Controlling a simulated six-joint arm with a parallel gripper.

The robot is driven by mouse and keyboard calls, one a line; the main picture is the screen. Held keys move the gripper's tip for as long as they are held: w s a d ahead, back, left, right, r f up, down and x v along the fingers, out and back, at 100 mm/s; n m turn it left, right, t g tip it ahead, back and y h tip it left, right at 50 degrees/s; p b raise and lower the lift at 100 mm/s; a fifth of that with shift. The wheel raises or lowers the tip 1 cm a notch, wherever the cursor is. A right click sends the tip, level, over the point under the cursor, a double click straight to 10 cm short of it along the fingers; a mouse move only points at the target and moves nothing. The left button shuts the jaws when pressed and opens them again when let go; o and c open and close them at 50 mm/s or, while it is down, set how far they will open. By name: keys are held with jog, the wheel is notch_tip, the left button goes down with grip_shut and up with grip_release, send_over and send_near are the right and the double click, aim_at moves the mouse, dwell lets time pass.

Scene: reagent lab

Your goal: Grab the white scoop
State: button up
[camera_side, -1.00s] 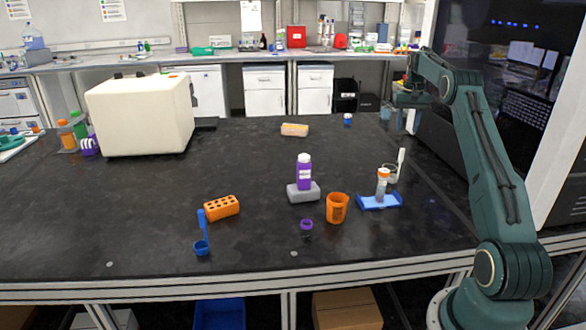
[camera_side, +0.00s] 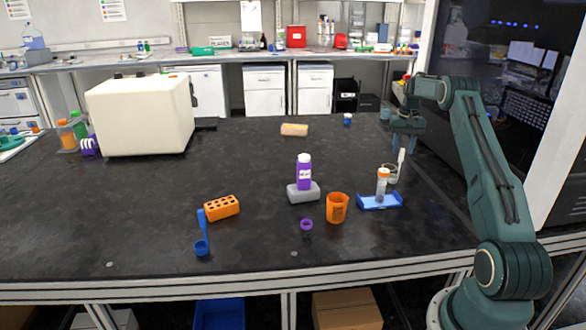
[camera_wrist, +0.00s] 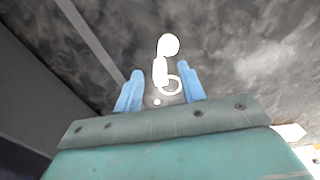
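The white scoop (camera_side: 401,159) shows in the side view as a slim white piece standing nearly upright at the small clear beaker (camera_side: 391,176). In the wrist view a bright white shape (camera_wrist: 160,72) with a rounded end lies between and beyond my fingertips, with a pale ring beside it. My gripper (camera_side: 404,147) hangs just above the scoop's top in the side view, fingers pointing down. In the wrist view its two blue fingers (camera_wrist: 160,70) are spread apart, with no contact on the white shape visible.
An orange cup (camera_side: 338,208) and a purple bottle (camera_side: 304,173) on a grey block stand to the left. The bench behind the beaker is mostly clear.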

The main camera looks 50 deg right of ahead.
aim_at(401, 161)
jog(key=shift+f, duration=0.2)
jog(key=shift+f, duration=2.55)
grip_shut()
